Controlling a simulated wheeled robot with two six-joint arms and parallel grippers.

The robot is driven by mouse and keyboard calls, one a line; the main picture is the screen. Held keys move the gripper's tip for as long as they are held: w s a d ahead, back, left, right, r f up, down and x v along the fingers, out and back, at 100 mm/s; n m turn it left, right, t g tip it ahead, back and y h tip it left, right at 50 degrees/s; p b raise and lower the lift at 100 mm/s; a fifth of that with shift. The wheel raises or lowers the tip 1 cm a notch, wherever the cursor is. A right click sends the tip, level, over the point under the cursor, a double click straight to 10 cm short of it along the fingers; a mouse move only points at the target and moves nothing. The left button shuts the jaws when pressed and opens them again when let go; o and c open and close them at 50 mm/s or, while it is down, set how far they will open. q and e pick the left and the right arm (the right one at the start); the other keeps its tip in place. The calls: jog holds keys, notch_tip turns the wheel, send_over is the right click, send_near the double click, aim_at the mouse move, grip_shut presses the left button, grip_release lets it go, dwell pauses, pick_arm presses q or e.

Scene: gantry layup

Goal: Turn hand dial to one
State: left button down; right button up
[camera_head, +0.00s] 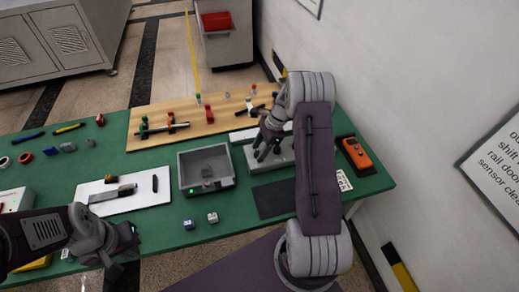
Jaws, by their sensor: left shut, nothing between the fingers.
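My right gripper (266,151) reaches down over a light grey block-like fixture (284,160) on the green table, right of the grey tray. The gripper and wrist cover much of that fixture. I cannot make out a hand dial or its numbers there, nor whether the fingers touch anything. The fingers are dark and small, so their opening is unclear. My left gripper (124,243) is low at the front left of the table, shut and empty, well apart from the fixture.
A grey tray (183,180) stands mid-table. Left of it lies a white board (130,204) with tools. A wooden board (185,110) with clamps lies behind. An orange handheld device (356,153) is at right, near the wall. A dark mat (272,201) lies before the fixture.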

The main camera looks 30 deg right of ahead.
jog(key=shift+r, duration=0.1)
grip_shut()
jog(key=shift+r+n+g+p, duration=0.1)
jog(key=shift+n+g+p, duration=0.2)
jog(key=shift+n+p, duration=0.45)
jog(key=shift+w+n+g+p, duration=0.15)
jog(key=shift+n+g+p, duration=0.3)
jog(key=shift+n, duration=0.7)
jog(key=shift+n+g, duration=0.35)
jog(key=shift+n, duration=0.85)
jog(key=shift+w+a+n+g+h, duration=0.1)
jog(key=shift+n+g+h, duration=0.3)
jog(key=shift+n, duration=1)
